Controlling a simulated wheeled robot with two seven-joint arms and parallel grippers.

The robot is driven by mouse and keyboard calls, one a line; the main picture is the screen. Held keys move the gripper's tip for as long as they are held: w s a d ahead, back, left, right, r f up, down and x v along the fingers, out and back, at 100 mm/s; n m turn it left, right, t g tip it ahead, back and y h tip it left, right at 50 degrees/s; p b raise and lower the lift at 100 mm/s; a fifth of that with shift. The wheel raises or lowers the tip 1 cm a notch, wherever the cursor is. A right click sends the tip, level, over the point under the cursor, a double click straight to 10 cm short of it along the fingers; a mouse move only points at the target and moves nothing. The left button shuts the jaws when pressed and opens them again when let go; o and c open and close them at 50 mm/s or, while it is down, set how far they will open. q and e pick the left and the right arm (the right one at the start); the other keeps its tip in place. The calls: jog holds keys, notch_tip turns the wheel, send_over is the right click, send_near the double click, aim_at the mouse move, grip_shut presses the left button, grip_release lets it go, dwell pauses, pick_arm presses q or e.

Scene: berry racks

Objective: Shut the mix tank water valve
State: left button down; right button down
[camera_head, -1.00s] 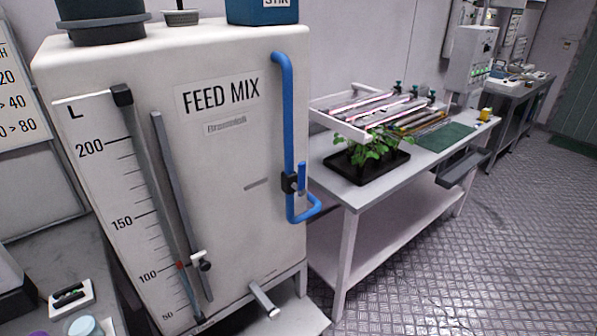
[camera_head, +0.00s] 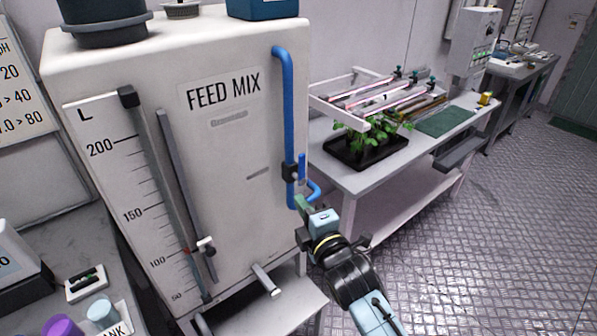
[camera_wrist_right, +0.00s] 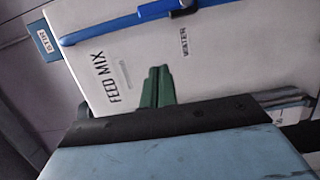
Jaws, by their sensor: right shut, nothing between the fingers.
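The white FEED MIX tank (camera_head: 235,140) stands in the middle left of the head view. A blue pipe (camera_head: 286,110) runs down its right side, with a dark valve body (camera_head: 289,172) and a blue lever (camera_head: 302,166) standing upright, in line with the pipe. My right gripper (camera_head: 301,203) is just below the valve, apart from the lever as far as I can tell; its green fingers are shut and empty. In the right wrist view the shut fingers (camera_wrist_right: 157,86) point at the tank front (camera_wrist_right: 110,60), with the blue pipe (camera_wrist_right: 110,28) beyond them. My left gripper is not in view.
A white bench (camera_head: 345,175) with a potted seedling tray (camera_head: 365,155) and a white rack stands right of the tank. A level gauge and a grey bar run down the tank front. A small outlet (camera_head: 266,280) sticks out low. The floor at right is clear.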

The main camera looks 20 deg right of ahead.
aim_at(300, 171)
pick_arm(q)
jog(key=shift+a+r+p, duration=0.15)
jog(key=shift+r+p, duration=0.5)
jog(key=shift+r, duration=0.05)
pick_arm(e)
jog(key=w+d, duration=0.2)
jog(key=w, duration=0.9)
jog(key=shift+d, duration=0.35)
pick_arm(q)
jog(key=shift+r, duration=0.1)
pick_arm(e)
jog(key=shift+w, duration=0.15)
jog(key=shift+d+m, duration=0.15)
jog(key=shift+m, duration=0.25)
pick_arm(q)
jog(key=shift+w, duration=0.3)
pick_arm(e)
jog(key=shift+r, duration=0.1)
